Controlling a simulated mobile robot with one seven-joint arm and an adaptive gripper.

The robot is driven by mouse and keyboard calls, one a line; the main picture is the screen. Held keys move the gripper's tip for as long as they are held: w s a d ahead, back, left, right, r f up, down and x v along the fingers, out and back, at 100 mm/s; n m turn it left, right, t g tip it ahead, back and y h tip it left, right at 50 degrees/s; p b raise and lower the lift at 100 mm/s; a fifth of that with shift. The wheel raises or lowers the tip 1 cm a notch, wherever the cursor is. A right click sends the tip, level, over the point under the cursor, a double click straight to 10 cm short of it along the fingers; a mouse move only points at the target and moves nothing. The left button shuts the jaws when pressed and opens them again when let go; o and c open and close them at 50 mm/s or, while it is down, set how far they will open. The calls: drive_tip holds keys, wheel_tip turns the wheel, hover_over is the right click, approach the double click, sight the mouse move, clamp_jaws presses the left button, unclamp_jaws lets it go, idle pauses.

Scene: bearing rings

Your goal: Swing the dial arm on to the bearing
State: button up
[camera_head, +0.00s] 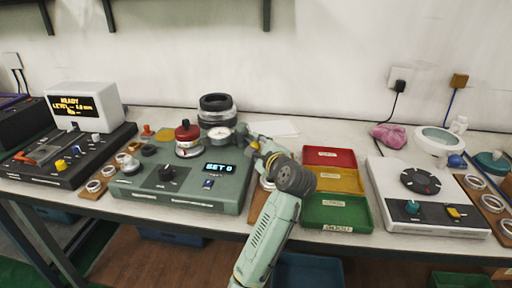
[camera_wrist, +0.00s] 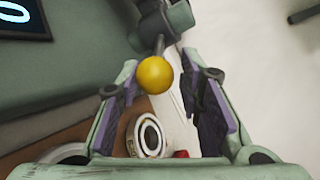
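The green tester (camera_head: 185,180) carries a display reading "SET 0". A bearing (camera_head: 188,151) sits on it under a red-topped weight (camera_head: 187,131). The white-faced dial gauge (camera_head: 219,134) is to the right of the bearing, apart from it. A yellow ball knob (camera_wrist: 155,76) on a thin stem stands at the tester's right side; it also shows in the head view (camera_head: 254,144). My gripper (camera_wrist: 160,88) is open, with the knob between its fingertips in the wrist view; no contact shows. In the head view my gripper (camera_head: 256,143) hides part of the dial mechanism.
A dark ringed stack (camera_head: 216,108) stands behind the dial. Red (camera_head: 330,157), yellow (camera_head: 350,181) and green (camera_head: 318,212) trays lie right of my arm. A ring (camera_wrist: 150,136) lies on a wooden board below my gripper. A white device (camera_head: 395,170) is further right.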

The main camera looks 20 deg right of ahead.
drive_tip(key=shift+a, duration=0.15)
drive_tip(key=v, duration=1.2)
drive_tip(key=shift+c, duration=0.5)
idle(1.8)
